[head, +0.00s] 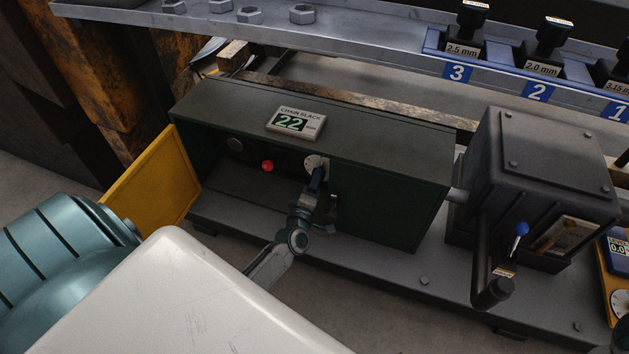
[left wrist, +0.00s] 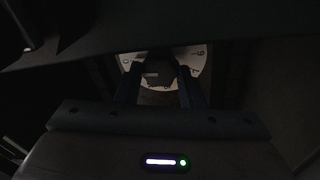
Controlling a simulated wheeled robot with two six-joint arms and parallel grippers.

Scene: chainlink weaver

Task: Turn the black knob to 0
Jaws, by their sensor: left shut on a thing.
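The black knob (left wrist: 160,72) shows in the left wrist view, in front of a white round dial (left wrist: 200,60) with figures around its edge. In the head view the white dial (head: 312,161) is on the back wall inside a dark green cabinet (head: 390,195). My left gripper (head: 317,178) reaches into the cabinet's open front. In the left wrist view its fingers (left wrist: 160,88) are shut on the black knob, one on each side. The knob's pointer and exact setting are too dark to read. My right gripper is not in view.
A display reading 22, labelled chain slack (head: 294,122), is on the cabinet top. A red button (head: 267,166) is left of the dial. A yellow door (head: 155,185) stands open at left. A grey box (head: 540,165) with a crank (head: 490,270) stands at right.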

